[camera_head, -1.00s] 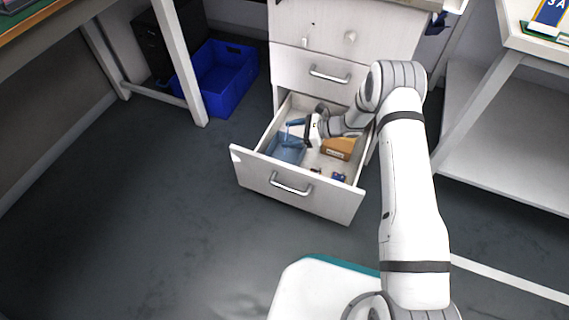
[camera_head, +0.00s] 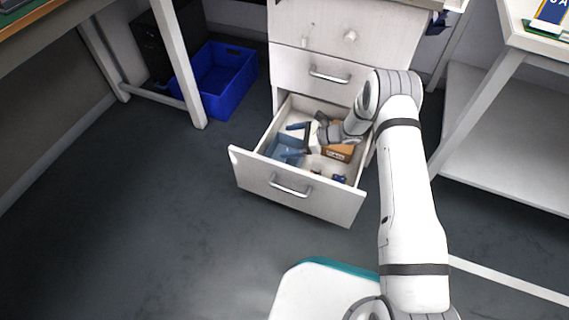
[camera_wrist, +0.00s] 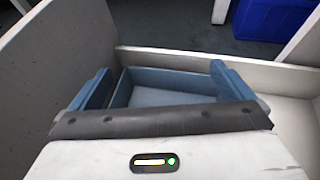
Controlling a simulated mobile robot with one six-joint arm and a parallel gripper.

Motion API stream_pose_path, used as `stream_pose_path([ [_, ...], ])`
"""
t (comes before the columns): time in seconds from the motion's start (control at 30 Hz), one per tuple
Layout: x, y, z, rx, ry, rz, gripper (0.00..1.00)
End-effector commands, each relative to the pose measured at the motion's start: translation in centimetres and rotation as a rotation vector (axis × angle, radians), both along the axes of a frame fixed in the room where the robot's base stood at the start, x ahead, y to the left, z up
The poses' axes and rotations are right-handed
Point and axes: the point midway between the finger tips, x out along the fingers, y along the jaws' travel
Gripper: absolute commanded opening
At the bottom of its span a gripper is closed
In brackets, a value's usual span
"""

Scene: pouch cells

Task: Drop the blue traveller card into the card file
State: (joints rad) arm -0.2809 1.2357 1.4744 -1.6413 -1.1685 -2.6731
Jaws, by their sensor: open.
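My gripper (camera_head: 296,142) is at the open drawer, over its left part. In the wrist view its two blue fingers (camera_wrist: 160,70) are spread wide with nothing between them. Below and beyond them is an open blue box (camera_wrist: 165,78) in the drawer; its visible floor looks bare. The same box shows in the head view (camera_head: 283,149), partly hidden by the gripper. No card can be made out in or near the gripper. A blue panel with white lettering (camera_head: 553,13) on the right table is cut off; I cannot tell if it is the traveller card. I cannot identify the card file with certainty.
The drawer (camera_head: 250,165) also holds a brown box (camera_head: 340,153) and small dark-blue items (camera_head: 338,178). A blue crate (camera_head: 225,85) stands on the floor at back left. The white table (camera_head: 520,35) is at right. Floor in front of the drawer is clear.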

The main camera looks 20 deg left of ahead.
Motion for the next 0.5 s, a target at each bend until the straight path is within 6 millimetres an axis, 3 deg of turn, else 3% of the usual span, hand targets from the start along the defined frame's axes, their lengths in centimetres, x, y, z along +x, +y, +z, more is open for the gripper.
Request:
stream_pose_path([
  [0.17, 0.1, -0.6, 0.4, 0.0, 0.0, -0.002, 1.0],
  [0.5, 1.0, -5.6, 2.6, 0.0, 0.001, -0.004, 1.0],
])
